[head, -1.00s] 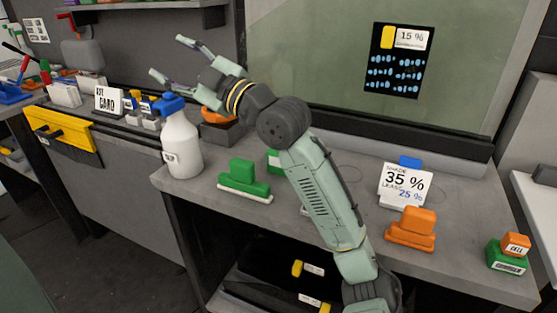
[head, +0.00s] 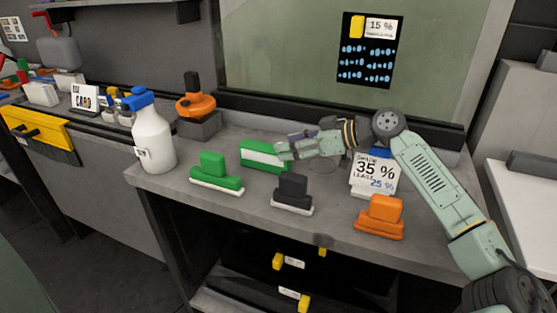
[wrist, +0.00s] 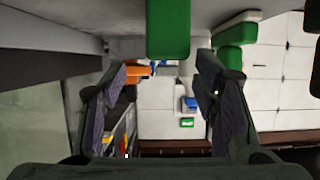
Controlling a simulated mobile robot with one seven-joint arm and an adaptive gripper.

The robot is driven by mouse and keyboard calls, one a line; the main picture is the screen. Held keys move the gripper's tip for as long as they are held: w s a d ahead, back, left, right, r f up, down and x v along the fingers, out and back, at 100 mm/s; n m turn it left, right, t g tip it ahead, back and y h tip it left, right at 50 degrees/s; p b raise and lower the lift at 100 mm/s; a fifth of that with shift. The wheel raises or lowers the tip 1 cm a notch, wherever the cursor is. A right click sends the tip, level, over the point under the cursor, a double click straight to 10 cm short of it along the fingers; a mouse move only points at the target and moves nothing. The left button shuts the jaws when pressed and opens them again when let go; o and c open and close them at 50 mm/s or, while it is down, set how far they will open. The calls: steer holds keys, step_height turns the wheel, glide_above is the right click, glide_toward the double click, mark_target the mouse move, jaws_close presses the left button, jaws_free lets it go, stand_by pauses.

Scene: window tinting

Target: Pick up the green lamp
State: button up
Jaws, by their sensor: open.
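A green block with a white front panel (head: 264,155) lies on the bench below the window; no label names it as a lamp, but it is the green thing nearest my gripper. My gripper (head: 290,145) is open and points left at its right end, partly overlapping it in the head view. In the wrist view a green block (wrist: 168,28) shows at the top, between the directions of the two open fingers (wrist: 162,75), apparently ahead of them and not gripped. A second green piece on a white base (head: 214,172) stands further left and nearer the bench edge.
A black block (head: 292,190) and an orange block (head: 382,213) stand near the front edge.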

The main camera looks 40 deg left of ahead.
mark_target(265, 146)
steer(key=p+x, duration=0.1)
steer(key=x, duration=0.1)
steer(key=p+x, duration=0.1)
steer(key=x, duration=0.1)
steer(key=p+x, duration=0.1)
steer(key=x, duration=0.2)
steer(key=shift+s+r, duration=0.1)
steer(key=shift+s, duration=0.25)
steer(key=shift+a+f, duration=0.2)
steer(key=shift+f, duration=0.05)
jaws_close()
